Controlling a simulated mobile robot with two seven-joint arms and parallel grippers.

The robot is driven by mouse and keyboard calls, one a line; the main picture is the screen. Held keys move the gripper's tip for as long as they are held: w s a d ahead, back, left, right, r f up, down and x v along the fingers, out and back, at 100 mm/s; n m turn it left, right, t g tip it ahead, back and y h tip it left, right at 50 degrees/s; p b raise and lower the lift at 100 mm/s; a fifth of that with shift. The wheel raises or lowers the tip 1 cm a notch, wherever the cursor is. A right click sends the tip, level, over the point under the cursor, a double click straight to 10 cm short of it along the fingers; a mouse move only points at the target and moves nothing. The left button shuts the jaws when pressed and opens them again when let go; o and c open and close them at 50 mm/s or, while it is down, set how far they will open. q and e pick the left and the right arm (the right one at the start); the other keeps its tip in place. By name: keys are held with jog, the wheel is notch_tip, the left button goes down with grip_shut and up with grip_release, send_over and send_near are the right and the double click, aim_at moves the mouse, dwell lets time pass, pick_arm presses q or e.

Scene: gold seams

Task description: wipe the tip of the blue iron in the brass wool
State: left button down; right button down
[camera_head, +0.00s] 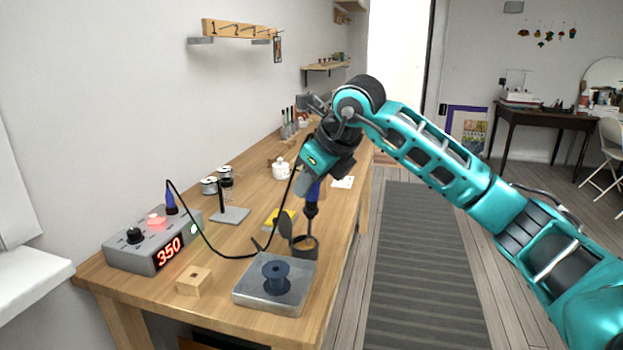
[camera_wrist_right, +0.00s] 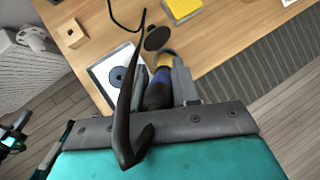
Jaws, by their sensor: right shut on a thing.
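The blue iron (camera_head: 312,191) is in my right gripper (camera_head: 311,182), which is shut on it, with its handle upright and tip end down. The brass wool (camera_head: 308,243) sits in a small dark tin (camera_head: 303,254) with its round lid (camera_head: 286,229) standing open at the left. The iron's lower end is over or inside the tin's mouth; I cannot tell whether the tip touches the wool. In the right wrist view the iron (camera_wrist_right: 159,82) lies between the fingers, its front end at the tin (camera_wrist_right: 171,60).
A metal tray (camera_head: 247,297) with a dark blue spool (camera_head: 276,280) is in front of the tin. A yellow sponge (camera_head: 281,219) lies behind it. A wooden block (camera_head: 194,281) and a station reading 350 (camera_head: 150,240) are left. The iron's black cable (camera_head: 208,243) loops over the table.

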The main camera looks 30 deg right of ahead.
jog(key=shift+s+a, duration=0.2)
jog(key=shift+a, duration=0.05)
jog(key=shift+d, duration=0.1)
